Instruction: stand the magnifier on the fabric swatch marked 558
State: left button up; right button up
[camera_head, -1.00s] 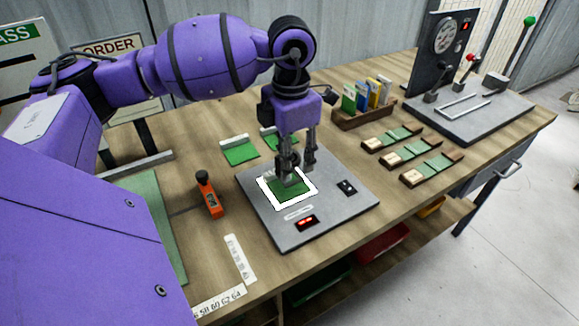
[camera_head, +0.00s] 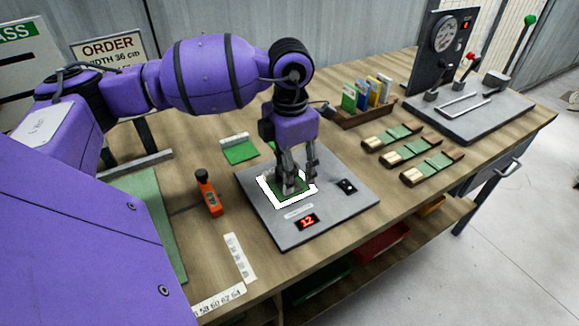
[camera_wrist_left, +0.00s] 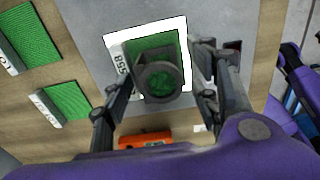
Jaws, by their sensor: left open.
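The magnifier (camera_wrist_left: 160,84), a dark stand with a round lens, stands on the green fabric swatch marked 558 (camera_wrist_left: 118,62) in the left wrist view. The swatch lies inside a white square outline on the grey plate (camera_head: 262,218). My left gripper (camera_head: 296,184) is low over the plate in the head view. Its fingers are open on either side of the magnifier, with gaps showing in the left wrist view (camera_wrist_left: 163,102). In the head view the fingers largely hide the magnifier. My right gripper is not in view.
A red display (camera_head: 307,222) on the plate reads 12. An orange tool (camera_head: 208,192) lies left of the plate. Other green swatches (camera_head: 240,150) lie behind it. Small sample trays (camera_head: 432,168) and a card box (camera_head: 363,112) are to the right.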

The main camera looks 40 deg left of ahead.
pick_arm(q)
notch_tip(320, 180, up, 12)
jog(key=shift+r, duration=0.2)
dwell(0.4)
jog(key=shift+r, duration=0.1)
